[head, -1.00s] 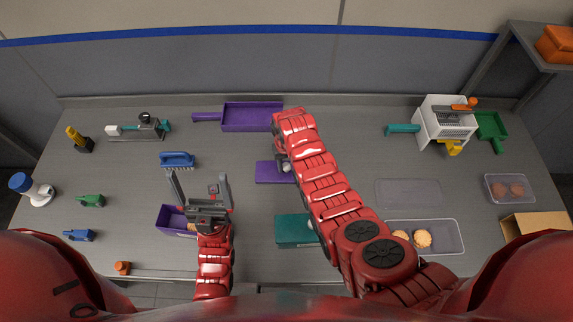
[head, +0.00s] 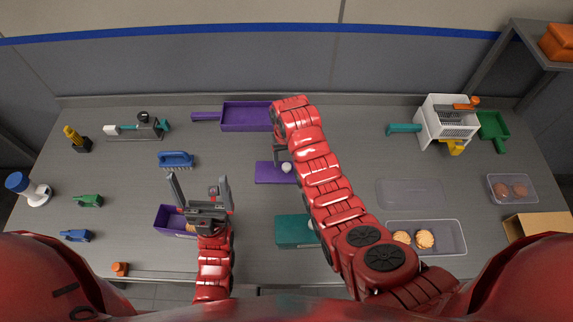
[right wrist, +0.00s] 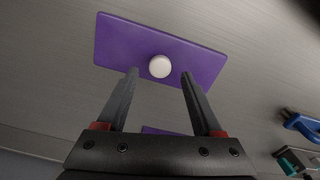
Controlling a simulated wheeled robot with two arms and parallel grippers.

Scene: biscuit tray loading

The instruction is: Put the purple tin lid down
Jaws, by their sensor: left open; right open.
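The purple tin lid (head: 265,173) lies flat on the bench, mid-picture in the head view, with a white round knob (right wrist: 160,66) on top. In the right wrist view the whole lid (right wrist: 120,42) shows, just beyond my fingertips. My right gripper (right wrist: 160,75) is open and empty, its fingers apart on either side of the knob's near side and clear of it. In the head view my right arm covers the lid's right end. My left gripper (head: 200,182) is open above an open purple tin (head: 168,217), which it partly hides.
A purple tray with a handle (head: 245,116) lies behind the lid. A teal box (head: 293,231) stands in front, partly behind my right arm. A clear biscuit tray (head: 450,238) is to the right. Bare bench lies left of the lid.

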